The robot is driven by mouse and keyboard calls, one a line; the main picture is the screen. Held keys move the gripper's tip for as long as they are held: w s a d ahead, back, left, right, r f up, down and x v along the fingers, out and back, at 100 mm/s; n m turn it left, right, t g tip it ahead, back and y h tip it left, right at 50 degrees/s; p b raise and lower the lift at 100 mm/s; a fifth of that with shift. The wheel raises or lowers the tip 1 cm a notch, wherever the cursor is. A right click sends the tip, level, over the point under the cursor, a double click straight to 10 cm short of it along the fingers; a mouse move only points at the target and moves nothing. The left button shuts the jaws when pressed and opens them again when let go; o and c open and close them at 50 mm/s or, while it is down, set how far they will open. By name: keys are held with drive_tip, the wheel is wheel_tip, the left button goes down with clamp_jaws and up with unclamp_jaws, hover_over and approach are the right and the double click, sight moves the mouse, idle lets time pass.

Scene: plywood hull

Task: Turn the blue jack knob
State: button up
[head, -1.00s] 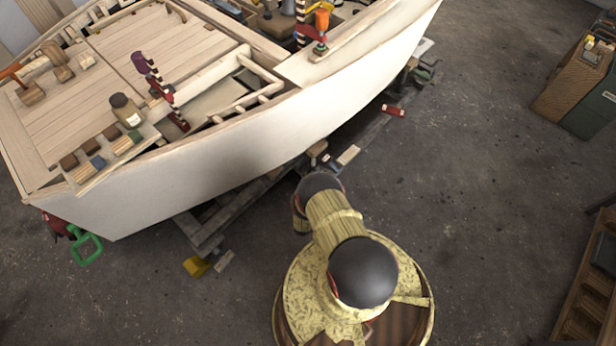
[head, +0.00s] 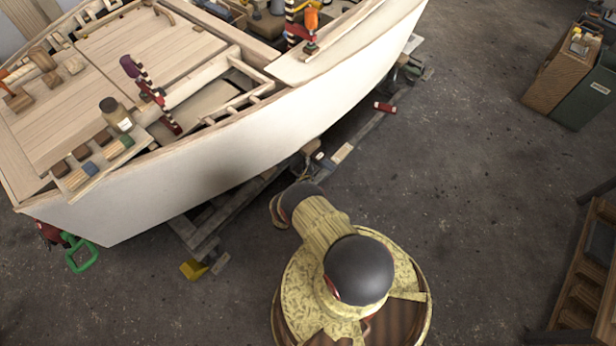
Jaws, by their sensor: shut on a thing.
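No blue jack knob can be made out in the head view. The white plywood hull (head: 240,155) rests on a dark timber cradle (head: 236,207), and the area beneath the hull is hidden. A red cylindrical piece (head: 384,107) lies by the cradle at the right. My arm reaches from the base at the bottom toward the hull's near side. My gripper does not show; the arm or hull hides it.
A green handle (head: 80,254) hangs under the hull's left end. A yellow block (head: 193,269) sits at the cradle's foot. Clamps and a jar (head: 117,115) stand on the hull. Cabinets (head: 570,75) and a wooden shelf (head: 585,290) are at the right. Floor between is clear.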

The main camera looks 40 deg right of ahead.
drive_tip(key=o, duration=1.3)
drive_tip(key=shift+c, duration=0.2)
drive_tip(key=v, duration=1.2)
